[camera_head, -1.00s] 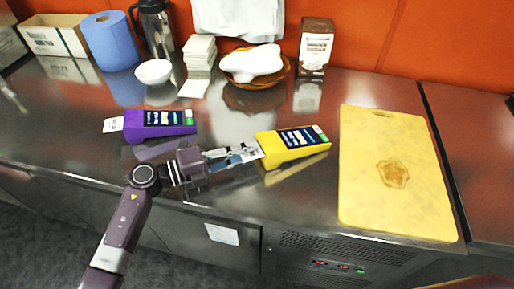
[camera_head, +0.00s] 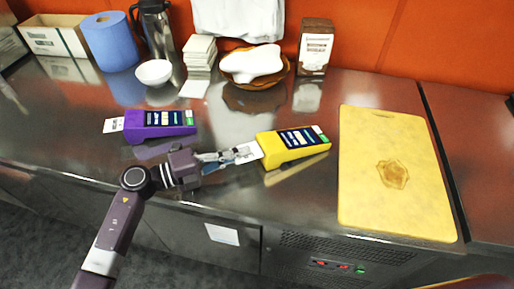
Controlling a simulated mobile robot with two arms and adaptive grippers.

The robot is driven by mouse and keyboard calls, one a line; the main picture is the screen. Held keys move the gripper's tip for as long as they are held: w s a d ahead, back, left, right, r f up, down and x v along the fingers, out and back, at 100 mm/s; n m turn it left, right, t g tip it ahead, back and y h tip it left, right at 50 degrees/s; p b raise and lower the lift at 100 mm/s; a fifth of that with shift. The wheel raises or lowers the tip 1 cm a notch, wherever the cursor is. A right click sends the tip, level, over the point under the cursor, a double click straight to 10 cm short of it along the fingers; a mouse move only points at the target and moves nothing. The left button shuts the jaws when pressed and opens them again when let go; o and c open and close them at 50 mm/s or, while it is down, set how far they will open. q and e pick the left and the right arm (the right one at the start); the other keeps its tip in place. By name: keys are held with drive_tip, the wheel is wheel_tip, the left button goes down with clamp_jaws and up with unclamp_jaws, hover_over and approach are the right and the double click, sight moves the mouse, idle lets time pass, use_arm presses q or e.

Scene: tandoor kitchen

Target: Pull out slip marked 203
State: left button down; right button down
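A yellow card terminal (camera_head: 296,146) lies on the steel counter, with a white paper slip (camera_head: 251,150) at its left end. A purple terminal (camera_head: 158,124) stands further left, with a white slip (camera_head: 113,125) at its left end. The print on both slips is too small to read. My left gripper (camera_head: 238,155) is at the yellow terminal's slip, its fingertips overlapping the slip's left part. I cannot tell whether the fingers are closed on the paper. The slip's right end still meets the terminal. My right gripper is not in view.
A yellow cutting board (camera_head: 393,205) lies to the right. Behind stand a brown carton (camera_head: 315,47), a wooden bowl with white cloth (camera_head: 253,66), a stack of white squares (camera_head: 199,53), a white bowl (camera_head: 154,72), a flask and a blue roll (camera_head: 109,41). The counter's front is clear.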

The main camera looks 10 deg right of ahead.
use_arm(q)
drive_tip(key=shift+v, duration=1.85)
drive_tip(key=shift+r, duration=0.1)
drive_tip(key=r+p, duration=0.1)
drive_tip(key=a+r+p, duration=0.1)
drive_tip(key=r+p, duration=0.1)
drive_tip(key=a+r+p, duration=0.1)
drive_tip(key=r, duration=0.1)
drive_tip(key=shift+s, duration=0.25)
